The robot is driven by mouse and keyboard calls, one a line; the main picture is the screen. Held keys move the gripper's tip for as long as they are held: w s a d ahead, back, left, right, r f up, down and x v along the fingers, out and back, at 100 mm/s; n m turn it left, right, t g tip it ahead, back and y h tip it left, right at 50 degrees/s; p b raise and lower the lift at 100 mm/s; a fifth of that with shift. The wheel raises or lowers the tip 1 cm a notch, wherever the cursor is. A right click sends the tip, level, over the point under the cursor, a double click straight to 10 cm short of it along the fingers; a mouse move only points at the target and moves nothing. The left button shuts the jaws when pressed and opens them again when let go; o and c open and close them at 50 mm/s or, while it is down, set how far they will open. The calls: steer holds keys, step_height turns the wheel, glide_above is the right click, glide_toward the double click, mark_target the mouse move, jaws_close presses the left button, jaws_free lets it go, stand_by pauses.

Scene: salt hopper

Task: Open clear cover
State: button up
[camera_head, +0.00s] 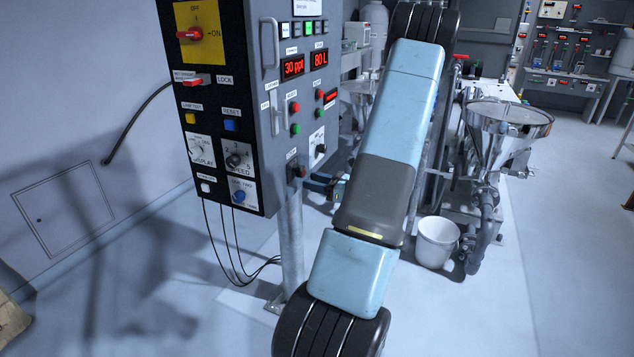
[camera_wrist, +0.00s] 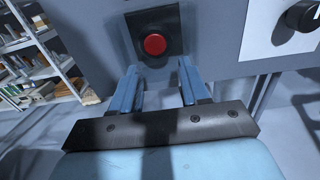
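A red button (camera_wrist: 155,45) sits in a dark square surround (camera_wrist: 140,22) on the grey panel face in the wrist view. I cannot clearly make out a clear cover over it. In the head view my gripper (camera_head: 318,183) is beside the box's lower edge, partly hidden by my arm.
A black knob (camera_wrist: 304,15) on a white plate is right of the button. The box stands on a grey post (camera_head: 290,240) with cables hanging. A steel hopper (camera_head: 505,125) and white bucket (camera_head: 437,243) stand to the right. Shelves (camera_wrist: 35,55) are at left in the wrist view.

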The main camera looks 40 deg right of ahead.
jaws_close()
